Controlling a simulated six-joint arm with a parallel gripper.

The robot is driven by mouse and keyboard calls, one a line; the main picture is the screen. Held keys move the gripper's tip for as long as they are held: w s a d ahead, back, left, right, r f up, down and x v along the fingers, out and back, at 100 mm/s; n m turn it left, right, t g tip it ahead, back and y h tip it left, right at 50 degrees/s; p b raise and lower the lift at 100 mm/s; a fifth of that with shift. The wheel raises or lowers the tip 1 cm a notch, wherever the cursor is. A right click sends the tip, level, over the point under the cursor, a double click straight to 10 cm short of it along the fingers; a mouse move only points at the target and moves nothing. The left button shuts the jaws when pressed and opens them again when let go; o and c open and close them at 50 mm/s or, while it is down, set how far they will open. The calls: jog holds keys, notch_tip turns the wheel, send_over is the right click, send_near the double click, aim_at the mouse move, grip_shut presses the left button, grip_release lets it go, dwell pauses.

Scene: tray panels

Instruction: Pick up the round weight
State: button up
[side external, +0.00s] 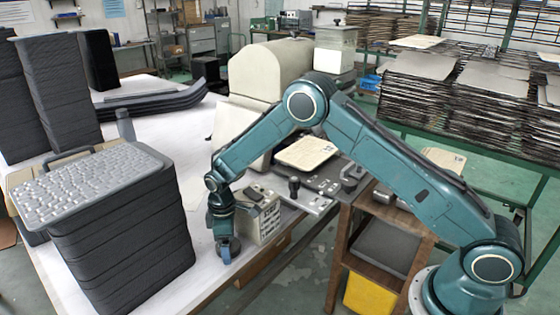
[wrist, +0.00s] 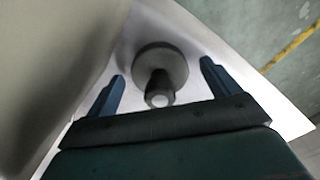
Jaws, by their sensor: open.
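The round weight (wrist: 165,62) is a grey disc with a narrower knob standing up from it. It rests on the white tabletop near the table's edge in the wrist view. My gripper (wrist: 161,70) is open, with one blue finger on each side of the weight and a gap between each finger and it. In the side external view my gripper (side external: 222,232) points down at the table's front edge. The round weight (side external: 230,248) shows there low at the fingertips, partly covered by them.
A tall stack of dark trays (side external: 125,235) with a grey textured top stands left of my gripper. A small drawer box (side external: 259,218) stands close on its right. A large beige machine (side external: 265,75) is behind. The white table (side external: 205,285) ends just in front of the weight.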

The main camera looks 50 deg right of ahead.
jog(key=shift+c, duration=0.2)
jog(key=c, duration=1.4)
jog(key=shift+r, duration=0.1)
jog(key=shift+c, duration=0.2)
jog(key=shift+r, duration=0.1)
notch_tip(320, 180, up, 20)
